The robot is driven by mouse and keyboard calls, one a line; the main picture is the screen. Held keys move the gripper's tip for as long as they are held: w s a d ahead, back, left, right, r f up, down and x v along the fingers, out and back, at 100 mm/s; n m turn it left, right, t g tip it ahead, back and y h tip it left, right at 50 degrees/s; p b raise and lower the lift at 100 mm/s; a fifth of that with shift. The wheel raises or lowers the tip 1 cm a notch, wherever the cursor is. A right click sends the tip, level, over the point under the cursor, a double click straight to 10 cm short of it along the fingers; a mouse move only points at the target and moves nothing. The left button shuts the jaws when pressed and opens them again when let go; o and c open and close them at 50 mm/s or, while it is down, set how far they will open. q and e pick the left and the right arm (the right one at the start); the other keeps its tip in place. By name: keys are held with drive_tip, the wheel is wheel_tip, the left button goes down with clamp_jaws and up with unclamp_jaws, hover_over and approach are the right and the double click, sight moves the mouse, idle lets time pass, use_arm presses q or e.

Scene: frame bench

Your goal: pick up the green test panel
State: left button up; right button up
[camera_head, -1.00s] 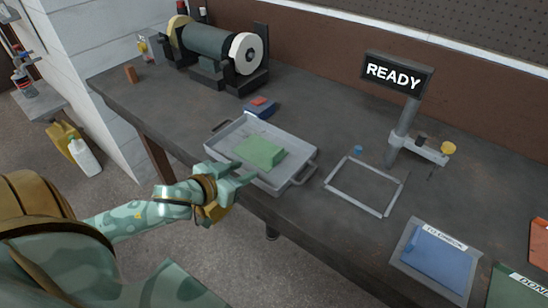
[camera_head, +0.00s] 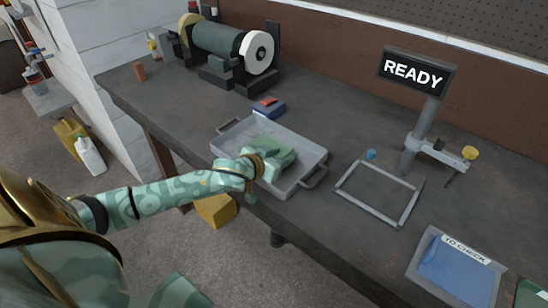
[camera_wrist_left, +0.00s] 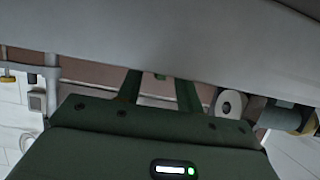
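The green test panel (camera_head: 284,158) lies in a grey metal tray (camera_head: 309,172) with handles on the workbench. In the head view my left gripper (camera_head: 266,157) is over the tray, at the panel, and covers its near left part. In the left wrist view the two dark green fingers of my left gripper (camera_wrist_left: 160,88) stand apart. A small green patch shows between them; I cannot tell if it is the panel. A grey surface fills the top of that view. Whether the fingers touch the panel is hidden. My right gripper is not in view.
A bench grinder (camera_head: 219,42) stands behind the tray, with a blue and red block (camera_head: 268,108) nearer. To the right are a thin grey frame (camera_head: 378,193), a post with a READY sign (camera_head: 417,73) and a blue TO CHECK tray (camera_head: 456,270).

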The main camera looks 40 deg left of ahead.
use_arm(q)
drive_tip(key=shift+x, duration=0.75)
drive_tip(key=shift+s+r, duration=0.1)
clamp_jaws()
